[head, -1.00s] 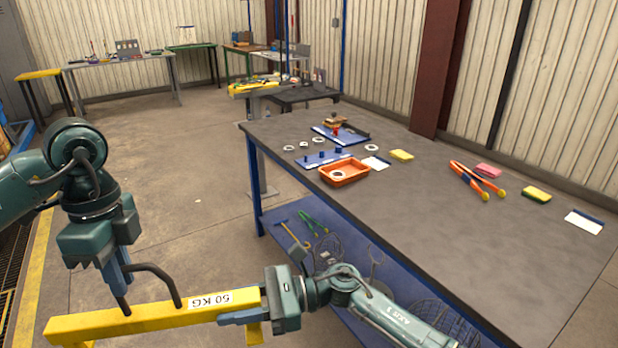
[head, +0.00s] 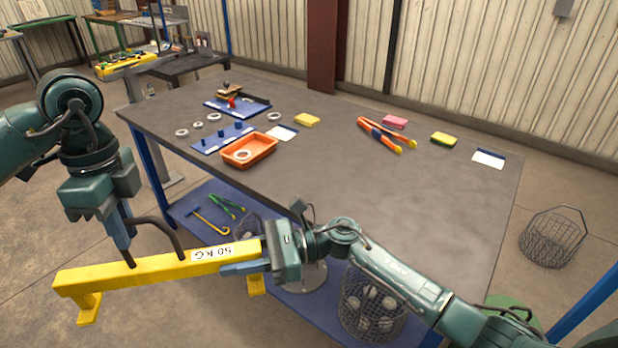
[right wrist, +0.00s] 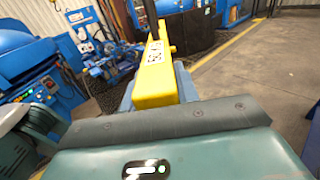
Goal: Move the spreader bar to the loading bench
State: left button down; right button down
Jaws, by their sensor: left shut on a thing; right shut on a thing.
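The yellow spreader bar (head: 150,275), marked 50 KG, is held roughly level in front of me, off the near side of the bench. My left gripper (head: 128,250) is shut on it near the black handle, left of the middle. My right gripper (head: 245,266) is shut on its right end. In the right wrist view the bar (right wrist: 153,85) runs away from the jaws. The dark-topped bench with blue legs (head: 340,195) stands just beyond the bar. Which bench the task calls the loading bench I cannot tell from labels.
On the bench are an orange tray (head: 262,150), orange-handled tongs (head: 375,135), sponges (head: 307,120), rings, a blue peg board (head: 215,141) and notepads. A wire basket (head: 553,238) stands on the floor at the right.

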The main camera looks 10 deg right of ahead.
aim_at(384, 203)
jog(key=i+z, duration=0.2)
jog(key=z, duration=0.15)
jog(key=i+z, duration=0.65)
jog(key=i+l+z, duration=0.1)
jog(key=z, duration=0.15)
jog(key=i+z, duration=0.15)
jog(key=z, duration=0.3)
